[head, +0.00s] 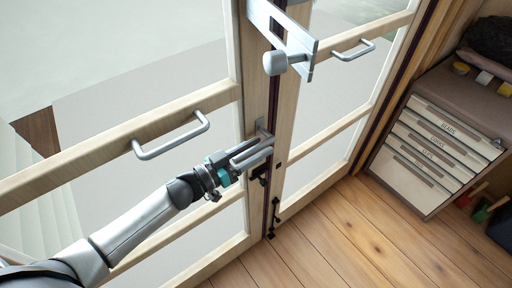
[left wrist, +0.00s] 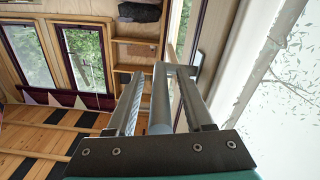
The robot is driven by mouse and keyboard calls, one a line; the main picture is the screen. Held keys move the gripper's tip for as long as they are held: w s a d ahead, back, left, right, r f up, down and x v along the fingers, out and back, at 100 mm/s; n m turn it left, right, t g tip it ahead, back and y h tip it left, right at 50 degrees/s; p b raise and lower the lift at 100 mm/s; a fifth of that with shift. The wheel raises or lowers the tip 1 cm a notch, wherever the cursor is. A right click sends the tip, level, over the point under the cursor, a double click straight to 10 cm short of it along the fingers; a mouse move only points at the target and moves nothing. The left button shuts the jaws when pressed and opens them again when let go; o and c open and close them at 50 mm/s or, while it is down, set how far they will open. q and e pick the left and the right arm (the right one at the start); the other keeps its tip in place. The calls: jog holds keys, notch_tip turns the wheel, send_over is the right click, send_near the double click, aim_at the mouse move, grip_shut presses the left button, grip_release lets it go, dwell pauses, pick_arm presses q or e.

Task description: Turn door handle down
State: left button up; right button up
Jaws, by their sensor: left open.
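The grey door handle (head: 263,132) is on the edge of the wood-framed glass door, partly hidden by my left gripper in the head view. My left gripper (head: 258,152) is right at it, with its arm coming in from the lower left. In the left wrist view the handle's bar (left wrist: 160,101) lies between the two separated fingers of the left gripper (left wrist: 155,74), its mount on the door at right. The jaws are open, with the bar seen between them; whether a finger touches it I cannot tell. My right gripper is not in view.
A U-shaped pull bar (head: 172,139) crosses the left door, and another (head: 353,50) is on the right door. A metal latch plate with a knob (head: 277,63) sits above the handle. A drawer cabinet (head: 432,150) stands at right. The wooden floor (head: 345,240) between is clear.

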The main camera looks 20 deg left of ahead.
pick_arm(q)
grip_shut()
dwell(1.4)
